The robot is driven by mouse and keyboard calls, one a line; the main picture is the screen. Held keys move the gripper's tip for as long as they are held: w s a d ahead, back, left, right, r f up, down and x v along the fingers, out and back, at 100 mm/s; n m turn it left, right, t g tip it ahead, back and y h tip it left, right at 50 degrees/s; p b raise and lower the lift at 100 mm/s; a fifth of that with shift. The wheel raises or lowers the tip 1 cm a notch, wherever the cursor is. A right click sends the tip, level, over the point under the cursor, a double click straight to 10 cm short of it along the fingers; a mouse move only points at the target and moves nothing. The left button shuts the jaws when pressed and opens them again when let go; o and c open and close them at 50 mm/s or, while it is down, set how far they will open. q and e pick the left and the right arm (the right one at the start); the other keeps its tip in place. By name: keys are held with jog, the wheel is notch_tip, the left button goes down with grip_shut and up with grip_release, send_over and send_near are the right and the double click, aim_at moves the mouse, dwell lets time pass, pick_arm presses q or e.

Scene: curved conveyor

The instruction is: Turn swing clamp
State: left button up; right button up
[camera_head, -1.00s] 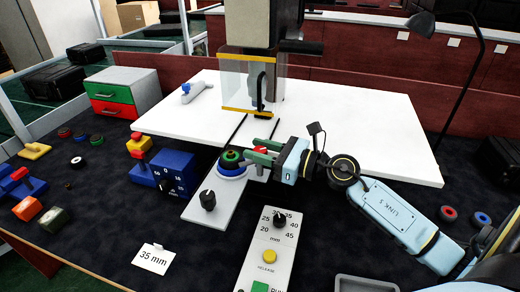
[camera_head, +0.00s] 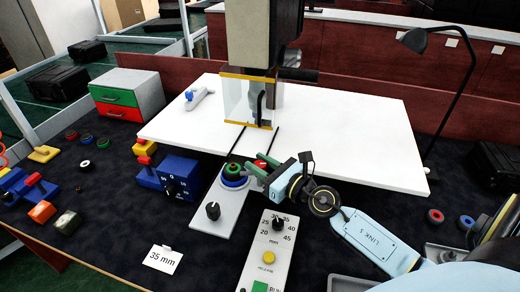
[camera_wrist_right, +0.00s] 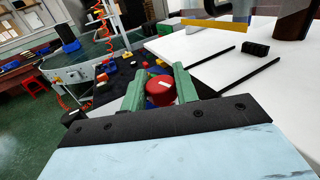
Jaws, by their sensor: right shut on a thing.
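A round red knob with a white mark (camera_wrist_right: 160,91) sits between the green fingers of my right gripper (camera_wrist_right: 159,88) in the wrist view. I take it for the swing clamp's handle. In the head view, a little of the red (camera_head: 261,163) shows at the fingers of my right gripper (camera_head: 257,173). The gripper is shut on it. Beside the fingers, a stack of green and blue rings (camera_head: 232,176) stands on a light grey plate (camera_head: 222,208). The fingers and wrist hide the clamp's lower part. My left gripper is not in view.
A grey panel with a dial and yellow button (camera_head: 267,258) lies in front. A blue box with a dial (camera_head: 178,175) stands left of the plate. A "35 mm" card (camera_head: 162,259) is at front left. The white table (camera_head: 360,130) and machine with clear guard (camera_head: 248,105) are behind.

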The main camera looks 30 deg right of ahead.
jog(key=m+h+p, duration=0.2)
jog(key=h+p, duration=0.1)
jog(key=p, duration=0.1)
jog(key=shift+r+t+h, duration=0.15)
jog(key=shift+t+h, duration=0.15)
jog(key=shift+h, duration=0.1)
pick_arm(q)
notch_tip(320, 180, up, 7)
jog(key=p, duration=0.1)
jog(key=shift+p, duration=0.4)
pick_arm(e)
jog(key=shift+m+h, duration=1.1)
jog(key=shift+h, duration=0.3)
jog(key=o, duration=1)
jog(key=shift+c, duration=0.2)
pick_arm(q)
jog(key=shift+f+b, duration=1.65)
pick_arm(e)
jog(key=s+a, duration=0.1)
jog(key=s, duration=1.2)
jog(key=shift+s, duration=0.2)
jog(key=shift+a, duration=0.1)
